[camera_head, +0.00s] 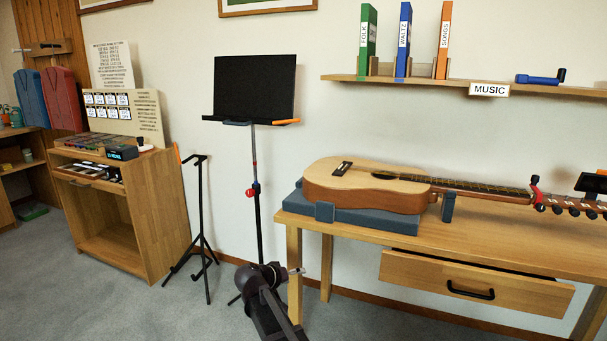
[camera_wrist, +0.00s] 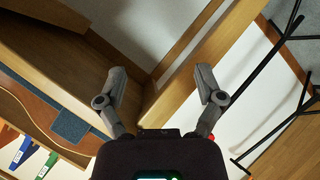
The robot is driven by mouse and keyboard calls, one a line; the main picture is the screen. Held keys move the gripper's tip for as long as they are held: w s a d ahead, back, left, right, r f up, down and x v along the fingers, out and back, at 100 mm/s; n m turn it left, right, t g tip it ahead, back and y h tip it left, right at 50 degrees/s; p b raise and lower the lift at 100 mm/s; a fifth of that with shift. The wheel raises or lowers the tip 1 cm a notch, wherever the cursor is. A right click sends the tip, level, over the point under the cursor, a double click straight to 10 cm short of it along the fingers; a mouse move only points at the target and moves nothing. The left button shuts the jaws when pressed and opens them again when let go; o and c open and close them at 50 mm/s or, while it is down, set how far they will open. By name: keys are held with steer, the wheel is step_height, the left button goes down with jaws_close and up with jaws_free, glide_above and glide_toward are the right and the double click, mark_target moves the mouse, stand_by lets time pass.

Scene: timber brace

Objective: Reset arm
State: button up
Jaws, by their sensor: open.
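My arm shows low in the middle of the head view, dark and folded, in front of the music stand and left of the table. My gripper (camera_wrist: 162,84) shows in the wrist view with its two grey fingers spread wide. Nothing is between the fingers. The wooden table's edge and leg lie beyond the fingers in the wrist view, and I cannot tell how far away they are.
The wooden table (camera_head: 520,237) bears a guitar (camera_head: 365,184) on a blue-grey support. Its drawer (camera_head: 475,283) sticks out. A black music stand (camera_head: 254,88) and an empty guitar stand (camera_head: 203,215) stand left of it. Carpet (camera_head: 130,305) at the left front is clear.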

steer(key=s+d+f+m+g+y+p, duration=0.1)
steer(key=s+d+f+g+y, duration=0.35)
steer(key=s+d, duration=1)
steer(key=s+d+f+g+y+p, duration=0.1)
steer(key=s+d+g+y+p, duration=0.35)
steer(key=s, duration=0.55)
step_height(320, 180, up, 37)
steer(key=d+p, duration=0.1)
steer(key=p, duration=3.4)
steer(key=shift+f+h, duration=0.2)
steer(key=shift+h, duration=0.1)
